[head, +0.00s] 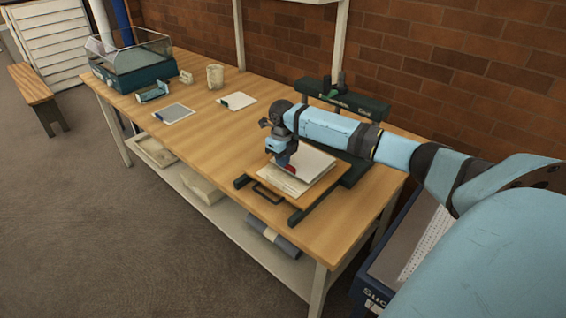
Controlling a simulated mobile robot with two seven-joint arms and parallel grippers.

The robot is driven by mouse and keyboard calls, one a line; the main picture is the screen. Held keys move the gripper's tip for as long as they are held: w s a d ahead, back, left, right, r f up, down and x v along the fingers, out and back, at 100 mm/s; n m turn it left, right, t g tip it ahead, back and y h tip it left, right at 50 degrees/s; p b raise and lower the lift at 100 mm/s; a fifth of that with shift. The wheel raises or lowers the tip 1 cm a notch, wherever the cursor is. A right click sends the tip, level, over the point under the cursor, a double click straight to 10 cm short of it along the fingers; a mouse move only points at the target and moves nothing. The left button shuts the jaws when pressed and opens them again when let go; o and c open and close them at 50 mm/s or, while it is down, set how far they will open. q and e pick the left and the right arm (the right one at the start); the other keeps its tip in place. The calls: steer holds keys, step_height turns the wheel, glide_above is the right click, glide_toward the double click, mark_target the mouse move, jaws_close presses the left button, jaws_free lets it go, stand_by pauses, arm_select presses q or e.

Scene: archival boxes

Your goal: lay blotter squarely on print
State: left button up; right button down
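A print (290,183) with faint markings lies on a wooden board that has a dark handle at its front. A plain white sheet (313,162), which looks like the blotter, sits over the back part of the print. Its near edge seems raised or offset, and I cannot tell whether it lies flat. My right gripper (283,160) points down at the left edge of this white sheet. Its fingertips are too small and dark to show whether they are open or hold the edge. My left gripper is not in view.
The wooden board (263,181) sits between dark rails, with a dark green crossbar (345,102) behind. Farther left on the table are a grey pad (174,113), a white sheet (240,101), a mug (215,76) and a clear-lidded case (130,62). The table's middle is clear.

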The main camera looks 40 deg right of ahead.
steer(key=shift+d+f, duration=0.1)
steer(key=shift+f, duration=0.65)
steer(key=c, duration=1.3)
jaws_free()
steer(key=shift+f, duration=0.1)
steer(key=shift+c, duration=0.2)
